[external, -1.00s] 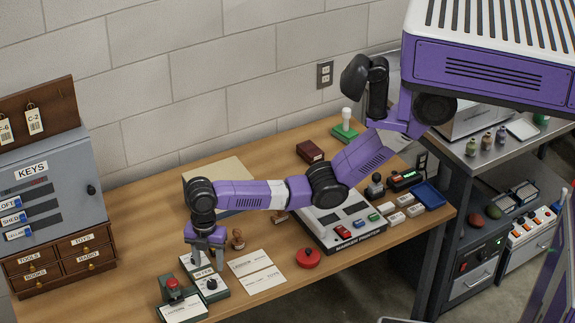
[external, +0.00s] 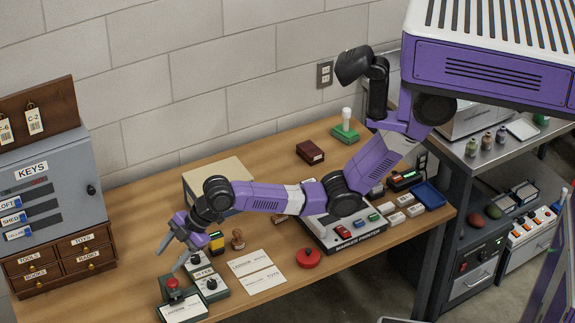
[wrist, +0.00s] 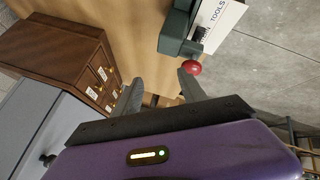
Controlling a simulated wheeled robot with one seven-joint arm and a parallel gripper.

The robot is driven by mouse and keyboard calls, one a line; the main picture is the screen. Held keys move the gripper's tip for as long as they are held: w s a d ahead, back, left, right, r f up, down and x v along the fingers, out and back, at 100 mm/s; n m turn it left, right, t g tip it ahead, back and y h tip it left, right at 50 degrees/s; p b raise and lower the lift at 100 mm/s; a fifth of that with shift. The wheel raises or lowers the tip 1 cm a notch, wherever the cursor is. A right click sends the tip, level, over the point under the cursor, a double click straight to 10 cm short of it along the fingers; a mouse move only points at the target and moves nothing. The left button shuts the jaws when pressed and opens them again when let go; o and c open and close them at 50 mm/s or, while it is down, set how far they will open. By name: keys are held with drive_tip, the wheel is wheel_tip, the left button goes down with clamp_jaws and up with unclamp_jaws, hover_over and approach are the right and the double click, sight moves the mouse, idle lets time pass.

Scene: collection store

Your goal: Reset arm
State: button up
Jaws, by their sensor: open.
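My gripper (external: 168,257) is open and empty. In the external view it hangs tilted down and to the left, above the left part of the wooden table, beside the green box with a red button (external: 172,284). I cannot tell the exact height above the table.
The grey key cabinet (external: 45,195) and its wooden drawers (external: 82,245) stand to the left. Boxes with black knobs (external: 211,284), cards (external: 262,280), a red round knob (external: 308,257) and the marker printer (external: 345,232) lie to the right.

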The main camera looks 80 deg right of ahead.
drive_tip(key=s+d+r+m+t+b, duration=0.1)
drive_tip(key=s+d+r+m+t, duration=0.1)
drive_tip(key=s+d+m+t, duration=1.2)
drive_tip(key=s+d+r+g+h, duration=0.1)
drive_tip(key=s+d+g, duration=0.1)
drive_tip(key=s+d, duration=0.4)
drive_tip(key=s+d+r+g+h, duration=0.1)
drive_tip(key=s+d, duration=0.5)
drive_tip(key=s, duration=0.9)
drive_tip(key=s+d+r+g+h+b, duration=0.1)
drive_tip(key=s+d, duration=0.4)
drive_tip(key=s, duration=0.6)
drive_tip(key=shift+s+d+r+g+h, duration=0.2)
drive_tip(key=shift+d+r+g+h, duration=0.2)
drive_tip(key=shift+r+g+h, duration=0.35)
